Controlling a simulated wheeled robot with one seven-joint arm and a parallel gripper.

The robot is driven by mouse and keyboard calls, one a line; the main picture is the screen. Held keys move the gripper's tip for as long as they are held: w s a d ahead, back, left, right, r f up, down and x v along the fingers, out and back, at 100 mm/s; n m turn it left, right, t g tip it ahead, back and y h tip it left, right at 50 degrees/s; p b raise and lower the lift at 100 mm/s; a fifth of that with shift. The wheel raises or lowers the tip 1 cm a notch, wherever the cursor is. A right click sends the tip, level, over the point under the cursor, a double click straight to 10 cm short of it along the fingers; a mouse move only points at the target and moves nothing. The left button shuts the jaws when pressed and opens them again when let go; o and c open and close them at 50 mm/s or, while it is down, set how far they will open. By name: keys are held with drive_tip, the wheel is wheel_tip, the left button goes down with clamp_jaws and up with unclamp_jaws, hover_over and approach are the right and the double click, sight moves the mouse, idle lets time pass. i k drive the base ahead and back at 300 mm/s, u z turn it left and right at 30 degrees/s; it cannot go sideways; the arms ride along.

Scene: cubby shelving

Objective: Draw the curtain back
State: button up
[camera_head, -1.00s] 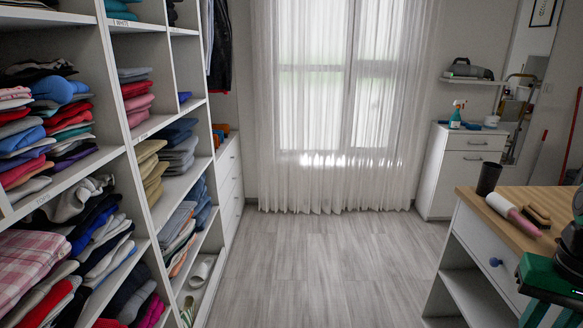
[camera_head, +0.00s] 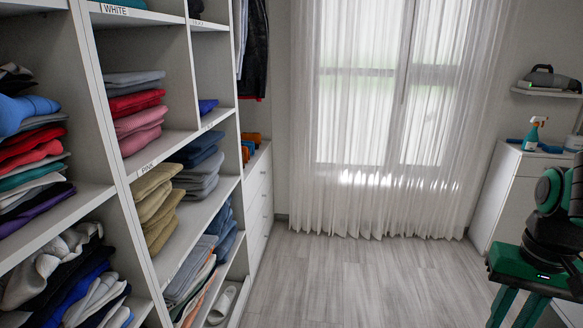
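A sheer white curtain (camera_head: 385,190) hangs closed across the window (camera_head: 375,110) at the back wall, reaching down to the floor. Light comes through it, and its folds spread over the full width of the window. Part of my arm (camera_head: 550,225), green and black, shows at the right edge.
Cubby shelving (camera_head: 150,150) with folded clothes lines the left side. A white cabinet (camera_head: 510,185) with a spray bottle (camera_head: 534,134) stands at the right, under a wall shelf (camera_head: 545,93). The grey floor (camera_head: 350,275) ahead is clear up to the curtain.

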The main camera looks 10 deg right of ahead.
sight(402, 102)
drive_tip(key=z, duration=0.1)
drive_tip(key=i, duration=2.3)
drive_tip(key=z, duration=0.6)
drive_tip(key=i, duration=1.3)
drive_tip(key=z, duration=0.35)
